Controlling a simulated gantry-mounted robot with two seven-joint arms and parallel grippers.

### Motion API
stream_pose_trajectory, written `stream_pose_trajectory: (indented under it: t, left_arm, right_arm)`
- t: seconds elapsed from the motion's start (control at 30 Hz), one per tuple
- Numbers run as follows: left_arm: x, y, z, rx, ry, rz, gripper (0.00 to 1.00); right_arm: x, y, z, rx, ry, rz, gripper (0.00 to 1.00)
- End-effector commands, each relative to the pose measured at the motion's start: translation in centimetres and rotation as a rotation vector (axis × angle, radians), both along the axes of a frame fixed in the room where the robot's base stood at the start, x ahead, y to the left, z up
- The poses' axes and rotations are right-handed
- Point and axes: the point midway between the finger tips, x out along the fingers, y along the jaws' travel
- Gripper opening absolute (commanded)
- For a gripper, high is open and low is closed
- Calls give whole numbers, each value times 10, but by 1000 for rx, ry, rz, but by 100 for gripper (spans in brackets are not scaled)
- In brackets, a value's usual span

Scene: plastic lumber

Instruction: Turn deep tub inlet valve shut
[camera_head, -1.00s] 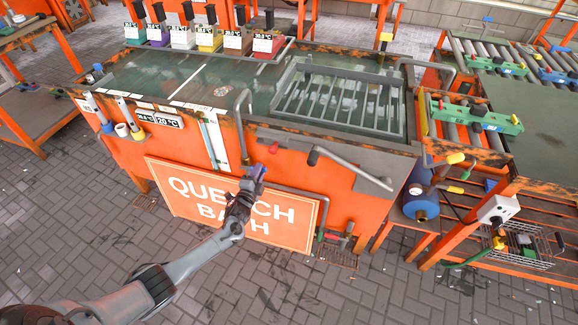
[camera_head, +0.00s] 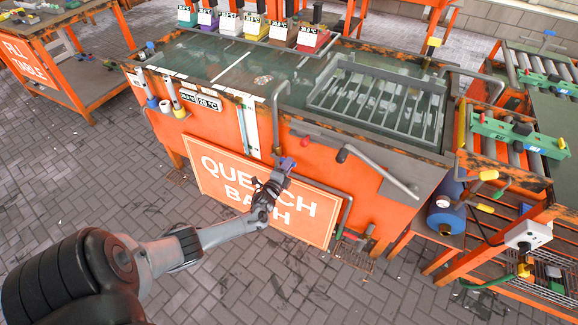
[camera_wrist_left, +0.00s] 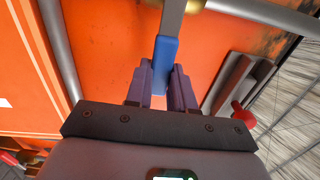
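A blue lever (camera_wrist_left: 166,62) on a grey stem hangs below a brass fitting (camera_wrist_left: 197,4) at the top of the left wrist view. It looks like the inlet valve's handle. My left gripper (camera_wrist_left: 160,83) has its purple fingers on either side of the lever, with little or no gap, and looks shut on it. In the head view my left gripper (camera_head: 286,164) is at the front of the orange quench bath tub (camera_head: 340,195), above the sign. The valve is too small there to tell its angle. My right gripper is not in view.
The "QUENCH BATH" sign (camera_head: 255,195) leans at the tub's front, close behind my left arm. A red knob (camera_wrist_left: 243,117) is right of the gripper. A grey pipe handle (camera_head: 375,168) juts out at the right. A blue cylinder (camera_head: 446,213) sits further right. The paved floor in front is clear.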

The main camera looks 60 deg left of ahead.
Motion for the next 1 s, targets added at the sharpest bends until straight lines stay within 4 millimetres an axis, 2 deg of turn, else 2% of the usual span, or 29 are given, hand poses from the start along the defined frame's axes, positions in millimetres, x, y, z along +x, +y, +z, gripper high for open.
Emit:
stream_pose_trajectory:
  t: [0.03,0.17,0.57,0.73,1.0]
  left_arm:
    - [-1,1,-2,1,5,3,29]
    - [-1,1,-2,1,5,2,49]
    - [-5,-2,0,-1,4,1,49]
    - [-22,-13,1,-3,5,0,49]
    - [-63,-36,1,-2,6,0,49]
  right_arm:
    - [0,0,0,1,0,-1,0]
    - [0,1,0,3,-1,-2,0]
    - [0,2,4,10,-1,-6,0]
    - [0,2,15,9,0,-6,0]
    - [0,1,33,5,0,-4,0]
